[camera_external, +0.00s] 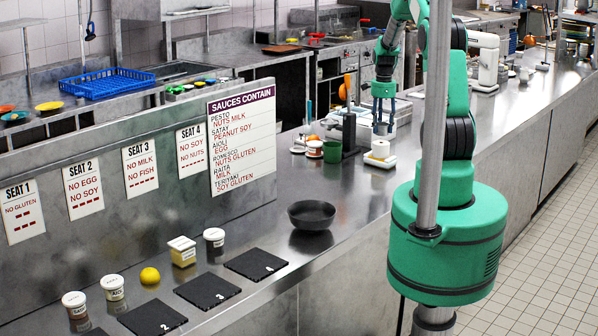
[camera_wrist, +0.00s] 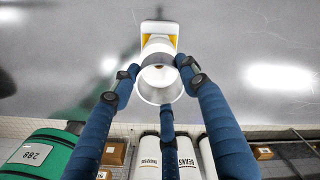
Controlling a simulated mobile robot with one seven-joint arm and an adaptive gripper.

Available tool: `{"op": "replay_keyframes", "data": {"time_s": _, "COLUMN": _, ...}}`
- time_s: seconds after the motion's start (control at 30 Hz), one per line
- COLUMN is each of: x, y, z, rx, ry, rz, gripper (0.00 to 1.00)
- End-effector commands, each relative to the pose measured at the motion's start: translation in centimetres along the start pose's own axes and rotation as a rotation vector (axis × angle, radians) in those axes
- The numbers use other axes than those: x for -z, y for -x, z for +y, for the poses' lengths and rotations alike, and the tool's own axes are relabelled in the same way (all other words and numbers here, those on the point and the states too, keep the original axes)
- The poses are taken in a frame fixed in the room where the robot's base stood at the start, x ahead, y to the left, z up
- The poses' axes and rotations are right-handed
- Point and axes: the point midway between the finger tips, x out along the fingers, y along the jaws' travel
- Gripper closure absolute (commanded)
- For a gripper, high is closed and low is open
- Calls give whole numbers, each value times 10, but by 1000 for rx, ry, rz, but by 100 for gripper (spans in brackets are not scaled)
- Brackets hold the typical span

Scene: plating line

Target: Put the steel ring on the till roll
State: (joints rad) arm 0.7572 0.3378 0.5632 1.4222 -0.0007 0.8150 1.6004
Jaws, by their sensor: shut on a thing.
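The till roll (camera_external: 381,148) is a white upright cylinder on a small white stand (camera_external: 379,160) with a yellow part, on the steel counter. The stand also shows at the top of the wrist view (camera_wrist: 160,27). My gripper (camera_external: 381,122) is directly above the roll, pointing down. In the wrist view its blue fingers (camera_wrist: 160,82) are closed around a pale, shiny round band, the steel ring (camera_wrist: 158,96). The ring's opening faces the camera, and the roll lies beyond it, roughly in line. I cannot tell whether ring and roll touch.
Left of the roll stand a green cup (camera_external: 332,152), a dark upright block (camera_external: 349,128) and small jars (camera_external: 314,149). A white scale-like machine (camera_external: 484,62) is further right. A dark bowl (camera_external: 311,215) sits nearer on the counter, with clear steel around it.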

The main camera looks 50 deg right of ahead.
Motion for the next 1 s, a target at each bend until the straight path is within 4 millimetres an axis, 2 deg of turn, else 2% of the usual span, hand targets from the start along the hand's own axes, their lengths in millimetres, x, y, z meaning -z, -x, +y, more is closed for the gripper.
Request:
{"op": "replay_keyframes", "data": {"time_s": 0.1, "x": 0, "y": -18, "z": 3, "rx": -6, "ry": 0, "rz": 0, "gripper": 82}}
{"op": "replay_keyframes", "data": {"time_s": 0.23, "x": 0, "y": -30, "z": 2, "rx": -3, "ry": 0, "rz": 0, "gripper": 82}}
{"op": "replay_keyframes", "data": {"time_s": 0.73, "x": 0, "y": -37, "z": 2, "rx": -4, "ry": 0, "rz": 0, "gripper": 82}}
{"op": "replay_keyframes", "data": {"time_s": 0.77, "x": 0, "y": -37, "z": 2, "rx": -3, "ry": 0, "rz": 0, "gripper": 52}}
{"op": "replay_keyframes", "data": {"time_s": 0.83, "x": 0, "y": -37, "z": 2, "rx": -3, "ry": 0, "rz": 0, "gripper": 38}}
{"op": "replay_keyframes", "data": {"time_s": 1.0, "x": 0, "y": -36, "z": 2, "rx": -3, "ry": 0, "rz": 0, "gripper": 37}}
